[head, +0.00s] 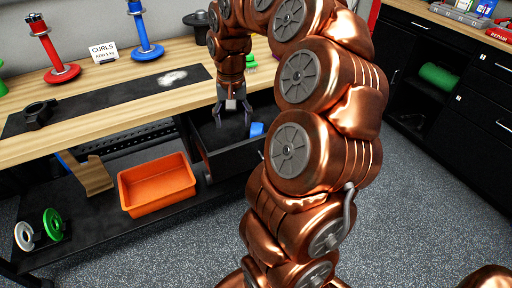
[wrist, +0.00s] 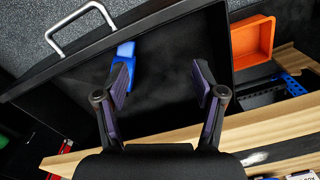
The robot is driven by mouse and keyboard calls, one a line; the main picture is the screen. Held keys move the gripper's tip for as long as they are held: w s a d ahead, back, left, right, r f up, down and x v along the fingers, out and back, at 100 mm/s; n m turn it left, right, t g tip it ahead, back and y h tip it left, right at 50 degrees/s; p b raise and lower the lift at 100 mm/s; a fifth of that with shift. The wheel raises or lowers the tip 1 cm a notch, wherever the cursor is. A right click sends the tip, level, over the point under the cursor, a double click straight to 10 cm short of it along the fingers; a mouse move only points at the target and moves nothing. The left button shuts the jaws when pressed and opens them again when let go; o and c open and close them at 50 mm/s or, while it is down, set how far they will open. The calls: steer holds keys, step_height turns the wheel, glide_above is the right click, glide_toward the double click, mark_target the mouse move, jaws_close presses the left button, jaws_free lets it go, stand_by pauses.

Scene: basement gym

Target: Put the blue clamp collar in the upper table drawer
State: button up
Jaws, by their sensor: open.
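The blue clamp collar (head: 257,130) lies inside the open black upper table drawer (head: 232,158), near its right side in the head view. In the wrist view the blue collar (wrist: 126,52) rests on the drawer floor (wrist: 172,60), partly hidden behind my left finger. My gripper (head: 234,119) is over the drawer, pointing down, with its fingers spread. In the wrist view my gripper (wrist: 163,78) has nothing between its fingers. I cannot tell whether the left finger touches the collar.
The wooden tabletop (head: 120,118) holds a black mat, a dark collar (head: 39,114), and red and blue weight stands. An orange bin (head: 157,184) sits on the lower shelf left of the drawer. The drawer's metal handle (wrist: 80,28) shows in the wrist view. Grey floor lies in front.

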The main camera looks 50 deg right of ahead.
mark_target(257, 128)
steer(key=d+f+m, duration=0.1)
steer(key=d, duration=0.2)
steer(key=d+f+m+b, duration=0.1)
steer(key=d+f, duration=0.1)
steer(key=d, duration=0.1)
steer(key=d+f, duration=0.2)
steer(key=d, duration=0.1)
steer(key=shift+m+b, duration=0.35)
steer(key=shift+m, duration=0.05)
steer(key=shift+d+f, duration=0.1)
steer(key=shift+f, duration=0.1)
step_height(257, 128, down, 2)
steer(key=shift+f, duration=0.1)
steer(key=shift+w+d+f, duration=0.1)
steer(key=shift+d+f, duration=0.05)
steer(key=shift+f, duration=1.15)
steer(key=shift+w+d+f, duration=0.1)
steer(key=shift+d+f, duration=0.05)
steer(key=shift+f, duration=1.1)
steer(key=shift+c, duration=0.3)
jaws_close()
steer(key=shift+r, duration=0.1)
step_height(257, 128, up, 18)
